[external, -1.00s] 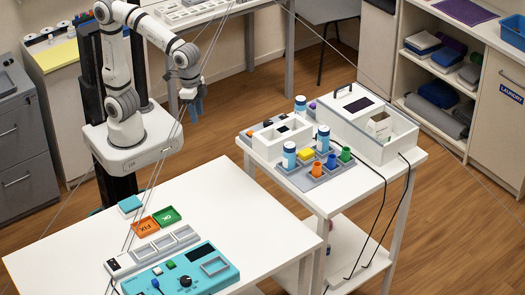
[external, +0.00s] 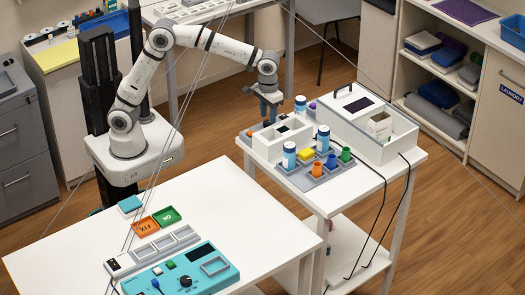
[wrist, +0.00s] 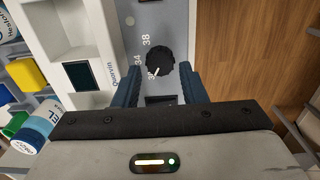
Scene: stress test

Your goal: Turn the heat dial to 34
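The black heat dial (wrist: 160,61) sits on a grey panel (wrist: 147,20) in the wrist view. Printed numbers run along its left side; 38 and 34 are readable, and a lower one is partly covered. The dial's white pointer mark aims down and left, at the partly covered number below 34. My gripper (wrist: 159,72) is open, with one blue finger on each side of the dial. I cannot tell whether the fingers touch it. In the external view my gripper (external: 269,112) points down over the back left of the side table, and this dial is not clearly visible.
A white bin (external: 262,147) is beside my gripper, with blue-labelled bottles (external: 289,155) and coloured pieces in front. A larger white box (external: 385,151) stands to the right. Wood floor lies beyond the panel. A teal panel (external: 215,284) is on the front table.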

